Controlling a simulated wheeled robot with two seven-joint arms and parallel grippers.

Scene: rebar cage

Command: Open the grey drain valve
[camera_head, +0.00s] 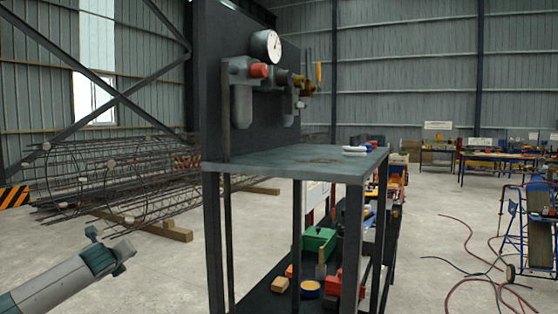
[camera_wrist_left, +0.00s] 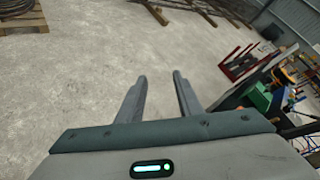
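A dark upright panel (camera_head: 212,75) on a workbench carries an air unit with a grey body and bowl (camera_head: 243,105), a red knob (camera_head: 259,71), a round white gauge (camera_head: 266,46) and brass fittings (camera_head: 302,85). A small pale grey part (camera_head: 301,104) sits below the brass. I cannot tell which part is the grey drain valve; it is too small or hidden. My left gripper (camera_wrist_left: 158,78) is open and empty over bare floor in the left wrist view. In the head view my left arm is low at the left, apart from the bench. My right gripper is not in view.
The bench top (camera_head: 300,160) has a few small items at its right end. Its lower shelf holds a green box (camera_head: 318,241) and red items. A rebar cage (camera_head: 110,180) lies behind left. Hoses (camera_head: 470,260) lie on the floor at right. Floor left of the bench is clear.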

